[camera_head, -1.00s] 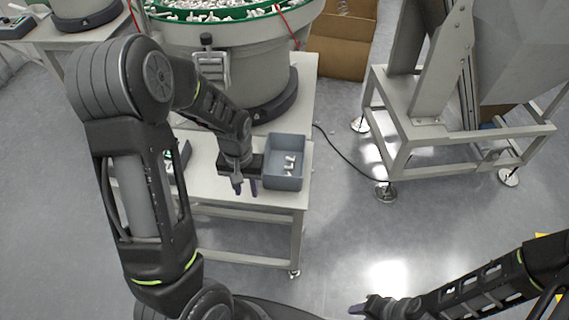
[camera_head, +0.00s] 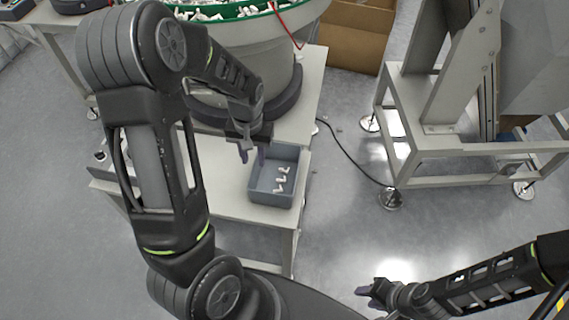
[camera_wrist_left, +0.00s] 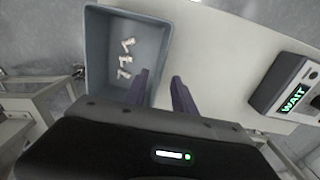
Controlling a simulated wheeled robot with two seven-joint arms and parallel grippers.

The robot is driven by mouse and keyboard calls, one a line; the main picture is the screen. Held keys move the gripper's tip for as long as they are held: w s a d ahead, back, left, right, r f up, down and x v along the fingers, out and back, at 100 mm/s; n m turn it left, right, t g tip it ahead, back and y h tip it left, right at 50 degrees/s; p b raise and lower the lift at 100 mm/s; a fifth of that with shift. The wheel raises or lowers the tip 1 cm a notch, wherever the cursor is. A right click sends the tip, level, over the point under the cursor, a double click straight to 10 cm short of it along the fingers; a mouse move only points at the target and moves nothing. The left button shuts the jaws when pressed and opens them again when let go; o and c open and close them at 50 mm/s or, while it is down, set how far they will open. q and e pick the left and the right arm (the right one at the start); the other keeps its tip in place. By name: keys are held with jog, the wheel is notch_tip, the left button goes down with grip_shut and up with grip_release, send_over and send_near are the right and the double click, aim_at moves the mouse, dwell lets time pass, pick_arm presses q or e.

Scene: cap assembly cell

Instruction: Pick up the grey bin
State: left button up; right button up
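The grey bin (camera_head: 272,196) stands on the front right corner of the light table, with several small white parts inside. It also shows in the left wrist view (camera_wrist_left: 97,50), at the upper left. My left gripper (camera_head: 251,153) is over the bin's back left part. In the left wrist view its two dark fingers (camera_wrist_left: 158,84) are spread apart with nothing held, and the bin's wall is near the gap between them. I cannot tell whether they touch it. My right gripper (camera_head: 367,297) is low at the right, away from the bin; its finger opening is too small to judge.
A large bowl feeder (camera_head: 245,45) with a green rim stands behind the bin. A control box (camera_wrist_left: 285,85) with a lit "WAIT" display sits on the table. A metal frame stand (camera_head: 440,150) is at the right, with a black cable on the floor between.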

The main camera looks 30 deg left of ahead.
aim_at(256, 171)
pick_arm(q)
jog(key=shift+w, duration=0.25)
jog(key=shift+s, duration=0.1)
jog(key=shift+f, duration=1.3)
notch_tip(256, 171, down, 5)
jog(key=shift+f, duration=0.15)
jog(key=shift+c, duration=0.3)
